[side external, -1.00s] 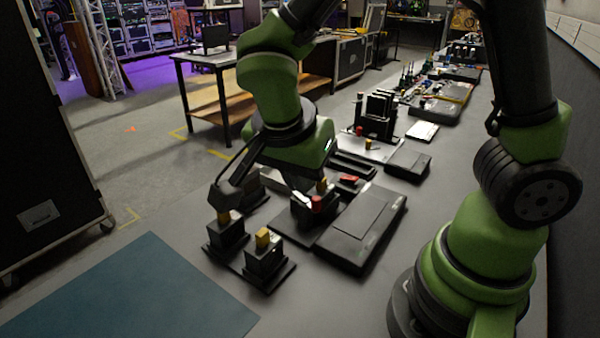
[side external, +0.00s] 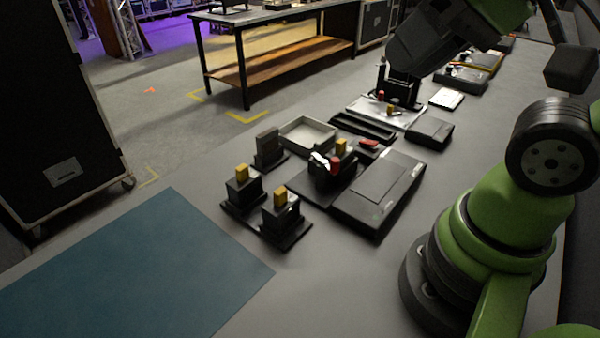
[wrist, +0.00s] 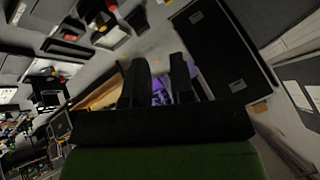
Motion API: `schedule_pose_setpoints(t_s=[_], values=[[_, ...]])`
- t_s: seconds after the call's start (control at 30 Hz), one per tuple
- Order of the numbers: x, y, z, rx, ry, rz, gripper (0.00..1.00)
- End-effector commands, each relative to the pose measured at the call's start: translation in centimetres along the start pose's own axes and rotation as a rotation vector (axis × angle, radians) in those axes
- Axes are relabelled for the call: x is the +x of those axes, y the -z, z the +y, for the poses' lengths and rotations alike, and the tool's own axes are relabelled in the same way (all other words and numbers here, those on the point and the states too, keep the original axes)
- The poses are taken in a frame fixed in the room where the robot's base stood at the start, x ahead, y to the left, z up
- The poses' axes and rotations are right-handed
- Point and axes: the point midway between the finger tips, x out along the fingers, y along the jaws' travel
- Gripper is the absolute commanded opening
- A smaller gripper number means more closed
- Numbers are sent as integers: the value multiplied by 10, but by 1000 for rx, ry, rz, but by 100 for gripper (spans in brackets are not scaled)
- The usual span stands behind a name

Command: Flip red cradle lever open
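A red upright knob (side external: 335,164) stands on a black cradle block (side external: 328,182) in the middle of the side external view, beside a white piece (side external: 320,160). A flat red piece (side external: 368,143) lies on a dark block just behind it. I cannot tell for sure which red part is the cradle lever. My gripper (wrist: 160,72) shows in the wrist view with its two dark fingers apart and nothing between them. In the wrist view a small red part (wrist: 111,5) shows at the top edge.
Two black blocks with yellow tops (side external: 241,172) (side external: 280,197) stand at the front left. A flat black case (side external: 380,190) lies right of the cradle. A grey tray (side external: 308,134) sits behind. A blue mat (side external: 140,265) covers the near left, clear of objects.

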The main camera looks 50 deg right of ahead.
Motion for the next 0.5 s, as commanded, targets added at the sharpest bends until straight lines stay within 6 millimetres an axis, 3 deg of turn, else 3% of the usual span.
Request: schedule_pose_setpoints(t_s=[0.03,0.1,0.17,0.5], values=[[2,2,0,0,-8,-7,34],[8,8,2,14,-33,-34,44],[16,16,4,36,-67,-69,44],[102,57,40,192,-312,-316,44]])
